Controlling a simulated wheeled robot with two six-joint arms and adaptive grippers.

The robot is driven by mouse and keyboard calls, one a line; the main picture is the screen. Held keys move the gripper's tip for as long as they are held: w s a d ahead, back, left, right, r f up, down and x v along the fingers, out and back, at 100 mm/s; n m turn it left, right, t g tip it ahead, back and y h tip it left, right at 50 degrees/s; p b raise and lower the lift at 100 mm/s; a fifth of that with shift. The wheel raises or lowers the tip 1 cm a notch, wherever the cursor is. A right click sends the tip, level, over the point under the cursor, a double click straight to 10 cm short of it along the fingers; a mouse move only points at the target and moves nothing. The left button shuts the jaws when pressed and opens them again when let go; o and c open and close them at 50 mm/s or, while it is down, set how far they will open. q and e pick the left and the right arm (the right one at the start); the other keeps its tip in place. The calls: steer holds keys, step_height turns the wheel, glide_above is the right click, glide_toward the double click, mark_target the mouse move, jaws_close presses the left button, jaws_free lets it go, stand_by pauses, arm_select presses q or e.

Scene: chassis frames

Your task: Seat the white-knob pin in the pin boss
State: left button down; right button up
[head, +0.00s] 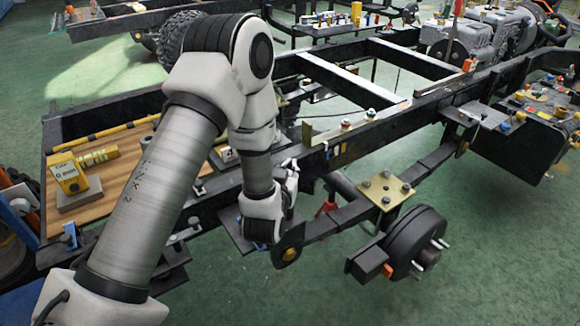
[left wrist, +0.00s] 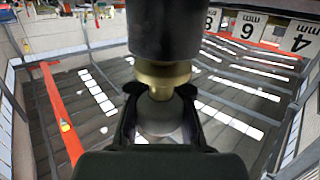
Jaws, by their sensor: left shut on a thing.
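My left gripper (left wrist: 160,95) is shut on a pale rounded knob (left wrist: 160,120), which looks like the white knob of the pin. Its two dark fingers stand on either side of the knob. Directly beyond the fingertips is a brass collar (left wrist: 162,75), in line with a wide dark cylinder (left wrist: 165,28). I cannot tell where pin ends and boss begins, or how deep the pin sits. In the head view my left arm reaches down beside the near frame rail, and its wrist hides much of that spot. My right gripper is out of view.
The black chassis rail (head: 375,125) runs diagonally past my arm. A brake drum (head: 415,240) and a brass plate (head: 383,190) lie to the right. A wooden deck (head: 115,185) with a yellow gauge block (head: 68,175) is at left. The green floor (head: 490,260) is open at lower right.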

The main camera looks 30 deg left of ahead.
arm_select(q)
steer(key=shift+f, duration=0.1)
stand_by(0.3)
steer(key=c, duration=1)
jaws_free()
steer(key=shift+r+p, duration=1.25)
steer(key=shift+r, duration=0.3)
step_height(320, 180, up, 5)
steer(key=p, duration=0.4)
